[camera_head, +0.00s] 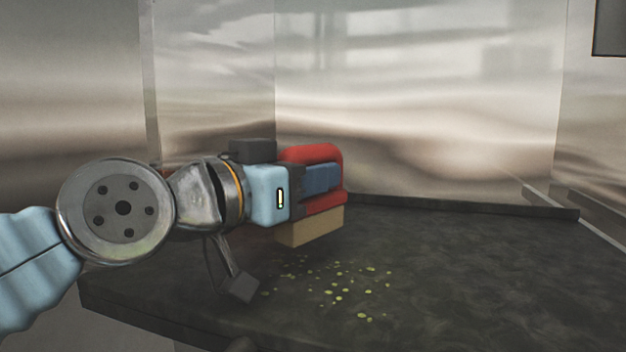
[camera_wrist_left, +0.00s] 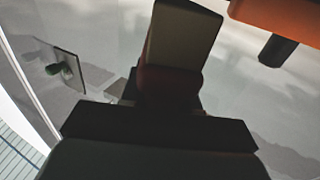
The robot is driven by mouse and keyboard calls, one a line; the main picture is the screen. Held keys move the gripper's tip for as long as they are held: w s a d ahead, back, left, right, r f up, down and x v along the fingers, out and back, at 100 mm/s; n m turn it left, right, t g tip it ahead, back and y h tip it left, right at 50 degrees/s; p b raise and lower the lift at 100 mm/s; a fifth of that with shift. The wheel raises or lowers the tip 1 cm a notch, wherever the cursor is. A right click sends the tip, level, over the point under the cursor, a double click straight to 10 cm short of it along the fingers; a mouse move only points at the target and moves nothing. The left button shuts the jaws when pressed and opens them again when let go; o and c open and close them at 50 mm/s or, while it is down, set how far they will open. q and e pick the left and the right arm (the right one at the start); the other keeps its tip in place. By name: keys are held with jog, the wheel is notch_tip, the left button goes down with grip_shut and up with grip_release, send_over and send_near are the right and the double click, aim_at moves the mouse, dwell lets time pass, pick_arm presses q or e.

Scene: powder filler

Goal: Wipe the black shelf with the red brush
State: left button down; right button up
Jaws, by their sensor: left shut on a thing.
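The red brush (camera_head: 312,153) has a red handle and a tan bristle block (camera_head: 310,228) on its underside. My left gripper (camera_head: 320,178) is shut on the handle and holds the brush over the black shelf (camera_head: 480,270). I cannot tell whether the bristles touch the shelf. Small yellow-green specks (camera_head: 340,285) lie scattered on the shelf below and just right of the brush. In the left wrist view the brush's tan block (camera_wrist_left: 183,35) shows dark and close up, with the gripper (camera_wrist_left: 165,110) in shadow. My right gripper is not in view.
Shiny metal walls (camera_head: 420,110) enclose the shelf at the back and sides. A low dark raised edge (camera_head: 460,206) runs along the shelf's back. The right part of the shelf is clear. An orange object (camera_wrist_left: 280,18) shows at the top right in the left wrist view.

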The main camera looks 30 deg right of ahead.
aim_at(342, 160)
pick_arm(q)
jog(key=shift+s+a+b, duration=0.4)
jog(key=shift+s+a, duration=0.35)
jog(key=shift+a, duration=0.15)
jog(key=shift+w+d+r+p, duration=0.25)
jog(key=shift+w+d+p, duration=0.3)
jog(key=shift+d+p, duration=0.45)
jog(key=shift+w+d+r+p, duration=0.3)
jog(key=shift+w+d+p, duration=0.25)
jog(key=shift+d+p, duration=0.5)
jog(key=shift+w+d+r+p, duration=0.25)
jog(key=shift+w+d+p, duration=0.3)
jog(key=shift+d+p, duration=0.45)
jog(key=shift+w+d, duration=0.15)
jog(key=shift+d, duration=0.15)
jog(key=shift+s+d+p, duration=0.4)
jog(key=shift+s+d, duration=0.1)
jog(key=shift+s, duration=0.05)
jog(key=shift+s+a+f+b, duration=0.1)
jog(key=shift+s+a+b, duration=0.3)
jog(key=shift+a+b, duration=0.15)
jog(key=shift+s+a+b, duration=0.65)
jog(key=shift+s+a, duration=0.25)
jog(key=shift+a, duration=0.1)
